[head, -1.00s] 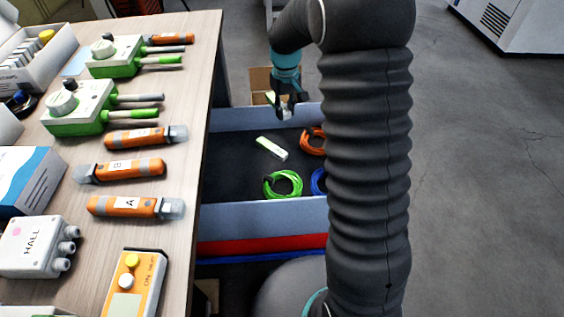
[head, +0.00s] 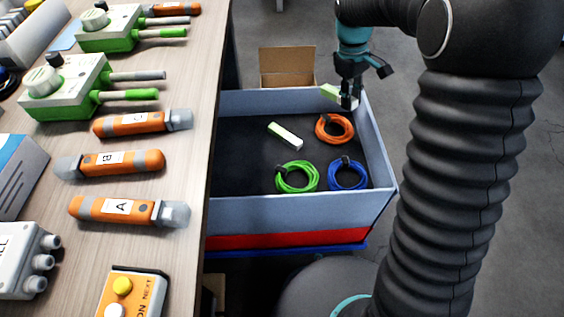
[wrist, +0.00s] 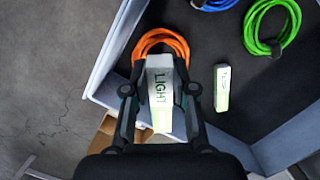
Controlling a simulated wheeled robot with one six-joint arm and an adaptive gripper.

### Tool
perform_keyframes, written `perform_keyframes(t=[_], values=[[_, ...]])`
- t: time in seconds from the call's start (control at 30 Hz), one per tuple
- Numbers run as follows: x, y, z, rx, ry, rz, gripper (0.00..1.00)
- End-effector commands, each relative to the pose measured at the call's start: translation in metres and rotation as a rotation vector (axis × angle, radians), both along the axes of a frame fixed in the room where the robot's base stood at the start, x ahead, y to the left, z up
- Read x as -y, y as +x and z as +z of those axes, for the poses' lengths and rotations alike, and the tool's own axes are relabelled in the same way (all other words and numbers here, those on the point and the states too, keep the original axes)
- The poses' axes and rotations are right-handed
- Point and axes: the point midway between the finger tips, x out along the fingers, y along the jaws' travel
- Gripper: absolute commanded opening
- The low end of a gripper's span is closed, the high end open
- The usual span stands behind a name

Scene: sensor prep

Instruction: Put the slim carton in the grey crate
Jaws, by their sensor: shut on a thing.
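My gripper (head: 349,98) is shut on a slim white-and-green carton (head: 329,92). In the wrist view the carton (wrist: 160,75) sits between my two fingers (wrist: 159,92), and its face reads LIGHT. The grey crate (head: 300,211) stands on the floor beside the table. In the head view the held carton appears in front of the crate's far wall, near the far right corner. In the wrist view it appears above the crate edge, partly covering the orange cable. A second white-and-green carton (head: 285,135) lies on the crate's dark floor, also in the wrist view (wrist: 222,88).
Orange (head: 334,129), green (head: 297,177) and blue (head: 348,174) cable coils lie in the crate. An open cardboard box (head: 286,67) stands behind it. The table (head: 190,190) at the left holds orange lamps and green devices. The crate floor's left part is clear.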

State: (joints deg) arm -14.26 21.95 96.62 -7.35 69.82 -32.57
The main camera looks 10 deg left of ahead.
Motion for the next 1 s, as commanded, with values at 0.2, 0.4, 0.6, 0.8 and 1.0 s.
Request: perform_keyframes(t=[0.2,0.4,0.6,0.8,1.0], values=[[-0.026,-0.015,0.001,-0.043,-0.040,0.157,0.00],[-0.055,-0.016,-0.014,-0.051,-0.044,0.175,0.00],[-0.095,-0.015,-0.038,-0.050,-0.043,0.173,0.00],[-0.129,-0.013,-0.058,-0.050,-0.044,0.171,0.00],[-0.142,-0.013,-0.066,-0.049,-0.043,0.169,0.00]])
